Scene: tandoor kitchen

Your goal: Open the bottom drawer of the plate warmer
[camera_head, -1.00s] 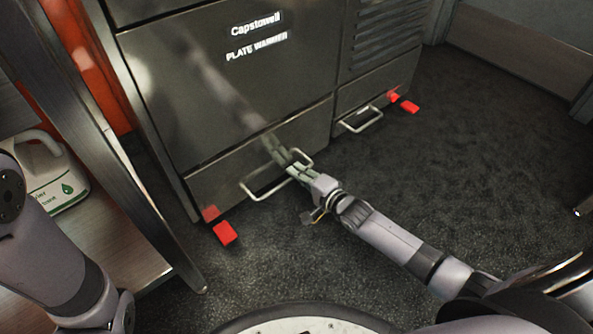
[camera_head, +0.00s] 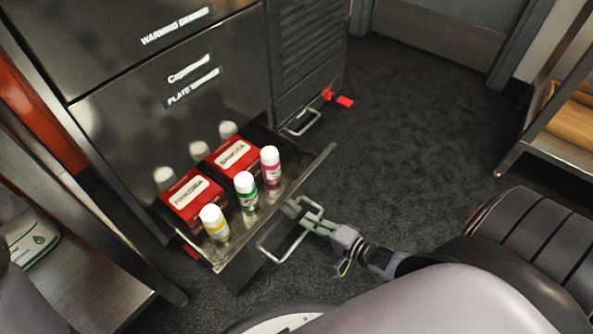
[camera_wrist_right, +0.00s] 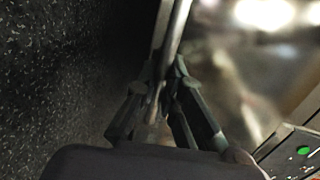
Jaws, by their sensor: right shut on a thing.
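The plate warmer (camera_head: 150,120) is a dark metal cabinet with a white label. Its bottom drawer (camera_head: 288,196) is pulled out and shows its contents: two red boxes (camera_head: 190,195) and several small white-capped bottles (camera_head: 247,192). The drawer's handle (camera_head: 272,252) is a pale metal bar on its front. My right gripper (camera_head: 306,214) is shut on the handle's right part; the wrist view shows the fingers (camera_wrist_right: 160,95) closed around the bar (camera_wrist_right: 172,40). My left gripper is out of view.
A smaller drawer with its own handle (camera_head: 302,122) is closed at the right of the cabinet, near a red foot (camera_head: 345,101). Dark floor (camera_head: 420,130) is clear at right; a rack (camera_head: 560,150) stands beyond.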

